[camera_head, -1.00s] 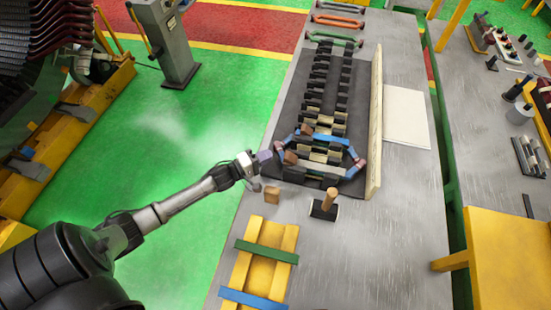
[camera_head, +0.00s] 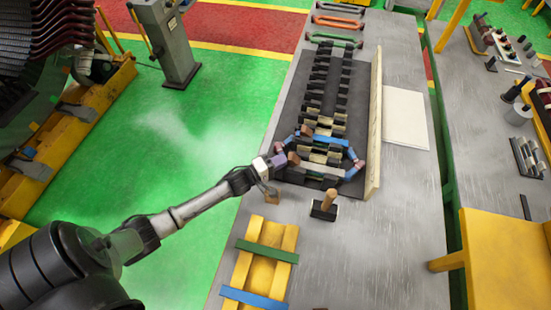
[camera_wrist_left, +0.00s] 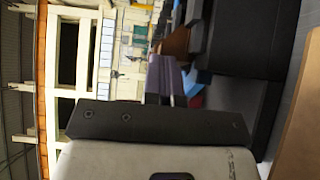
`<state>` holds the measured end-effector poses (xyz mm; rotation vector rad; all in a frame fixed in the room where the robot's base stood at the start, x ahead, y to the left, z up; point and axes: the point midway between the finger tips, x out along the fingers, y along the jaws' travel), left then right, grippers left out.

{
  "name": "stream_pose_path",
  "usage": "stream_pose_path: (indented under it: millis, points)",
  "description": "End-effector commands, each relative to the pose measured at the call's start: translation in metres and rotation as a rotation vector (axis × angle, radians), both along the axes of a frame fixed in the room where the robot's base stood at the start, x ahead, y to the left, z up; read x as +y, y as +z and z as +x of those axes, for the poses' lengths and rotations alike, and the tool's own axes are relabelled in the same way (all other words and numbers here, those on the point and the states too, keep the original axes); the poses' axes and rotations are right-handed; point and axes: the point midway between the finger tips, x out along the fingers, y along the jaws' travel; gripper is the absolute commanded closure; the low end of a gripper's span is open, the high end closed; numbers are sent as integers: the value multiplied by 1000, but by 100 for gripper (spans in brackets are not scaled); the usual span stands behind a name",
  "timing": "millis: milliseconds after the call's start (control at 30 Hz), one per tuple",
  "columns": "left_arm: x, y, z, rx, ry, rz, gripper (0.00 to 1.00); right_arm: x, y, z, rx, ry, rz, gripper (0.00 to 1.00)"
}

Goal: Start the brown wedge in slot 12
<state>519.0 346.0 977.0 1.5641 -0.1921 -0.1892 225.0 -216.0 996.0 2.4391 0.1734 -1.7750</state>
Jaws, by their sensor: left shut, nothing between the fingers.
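My left gripper (camera_head: 277,161) is shut and empty at the near-left side of the stator model on the table. In the left wrist view its grey-purple fingers (camera_wrist_left: 164,78) are together. A brown block (camera_head: 293,158), possibly the brown wedge, sits just beyond the fingertips; whether they touch it is unclear. A brown piece (camera_wrist_left: 178,42) also shows past the fingers in the left wrist view. A second brown block (camera_head: 307,130) sits farther up. The stator's dark teeth and slots (camera_head: 318,95) run away from me; slot numbers are unreadable. My right gripper is not in view.
A blue coil (camera_head: 330,138) lies across the teeth. A tan board (camera_head: 375,120) stands along the right side. A mallet (camera_head: 324,209) and a small brown block (camera_head: 271,195) are on the near table. A yellow rack (camera_head: 262,255) holds green and blue bars.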

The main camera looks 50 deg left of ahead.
Motion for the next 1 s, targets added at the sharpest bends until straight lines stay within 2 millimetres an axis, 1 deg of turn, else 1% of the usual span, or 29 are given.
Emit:
stream_pose_path:
  millis: [67, 367, 467, 567, 733, 800, 1000]
  points:
    - [-5, -1, 2, 3, -2, -3, 100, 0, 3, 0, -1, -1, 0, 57]
    - [-6, -2, 1, 4, -3, -2, 100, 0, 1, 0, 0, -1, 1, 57]
    - [-3, -2, 0, 4, -4, -1, 100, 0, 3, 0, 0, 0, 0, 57]
    - [6, -1, -5, 6, -5, 1, 100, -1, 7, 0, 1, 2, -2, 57]
    - [31, 1, -19, 7, -10, 5, 100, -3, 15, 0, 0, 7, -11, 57]
    - [33, -3, -36, 8, -11, 1, 100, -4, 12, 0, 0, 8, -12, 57]
    - [43, -2, -73, 6, -11, 1, 100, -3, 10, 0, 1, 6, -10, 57]
